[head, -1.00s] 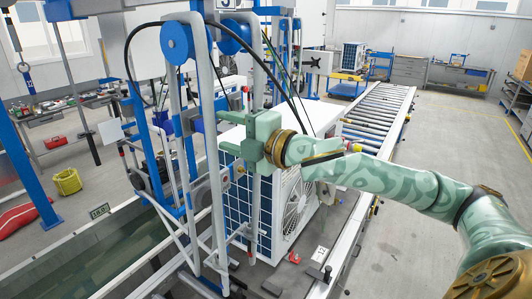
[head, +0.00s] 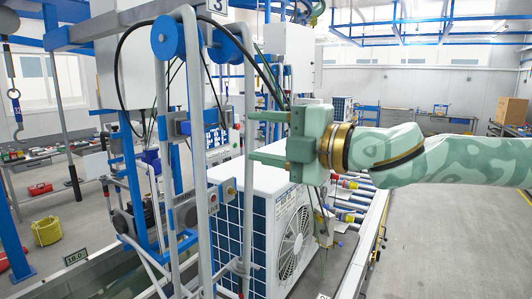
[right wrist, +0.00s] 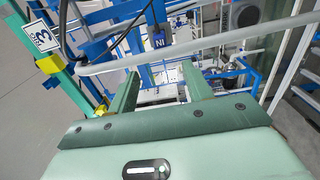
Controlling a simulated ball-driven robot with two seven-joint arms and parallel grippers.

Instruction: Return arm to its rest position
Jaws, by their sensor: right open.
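My right gripper (head: 252,137) is in the upper middle of the head view, its green arm coming in from the right edge. Its two fingers are apart and point left, with nothing between them. It appears above the white pump unit (head: 268,181) with the blue grid side and round fan, beside the grey tube frame (head: 246,150). In the right wrist view the two green fingers (right wrist: 160,82) are spread, with blue bars and a grey rail beyond them. Whether they touch the frame I cannot tell. My left gripper is not in view.
Blue reels (head: 168,38) and black hoses hang on the station frame at left. A roller conveyor (head: 352,205) runs behind the unit. The floor at right (head: 450,240) is clear.

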